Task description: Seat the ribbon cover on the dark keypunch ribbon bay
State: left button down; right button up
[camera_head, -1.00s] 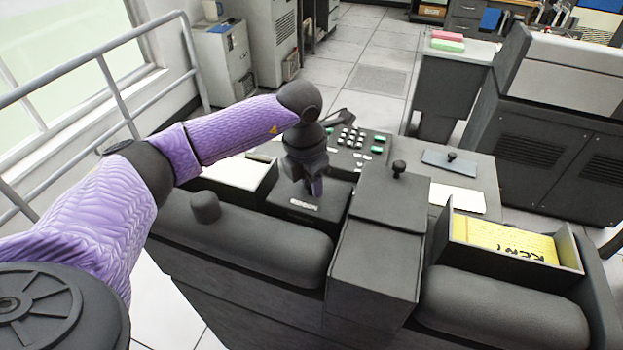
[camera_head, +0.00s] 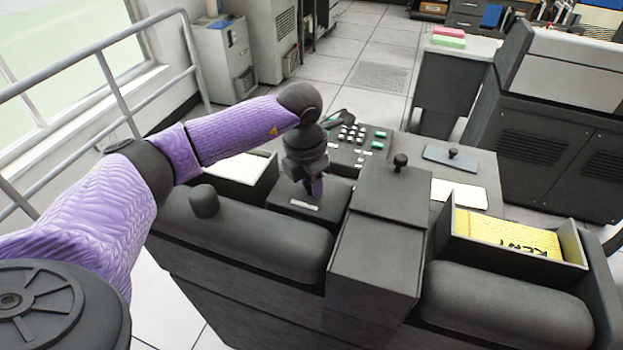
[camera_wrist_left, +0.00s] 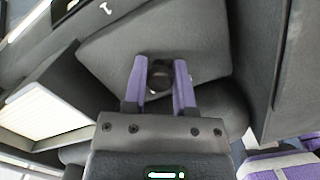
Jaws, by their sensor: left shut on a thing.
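The ribbon cover (camera_head: 275,194) is a dark grey, box-like lid with a small pale label on its near side. It sits at the ribbon bay on the left part of the dark keypunch (camera_head: 240,290); the bay under it is hidden. I cannot tell whether the cover is flush. My left gripper (camera_head: 315,188) points down over it. In the left wrist view, the purple fingers (camera_wrist_left: 160,88) are shut on the cover's round black knob (camera_wrist_left: 160,72). The cover's dark top (camera_wrist_left: 150,40) looks turned relative to the wrist. My right gripper is not in view.
A raised dark housing (camera_head: 385,235) with a knob stands just right of the cover. Behind it are a keypad (camera_head: 352,140) and a blue-grey plate with a knob (camera_head: 450,158). A card tray (camera_head: 575,245) with yellow cards stands right; a pale card bin (camera_head: 262,178) is left.

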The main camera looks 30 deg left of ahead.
pick_arm(q)
jog(key=shift+f, duration=0.5)
dwell(0.8)
grip_release()
dwell(0.5)
notch_tip(320, 180, up, 6)
jog(key=p, duration=0.4)
jog(key=shift+f, duration=0.1)
jog(key=shift+r+p, duration=1.5)
jog(key=shift+r, duration=0.15)
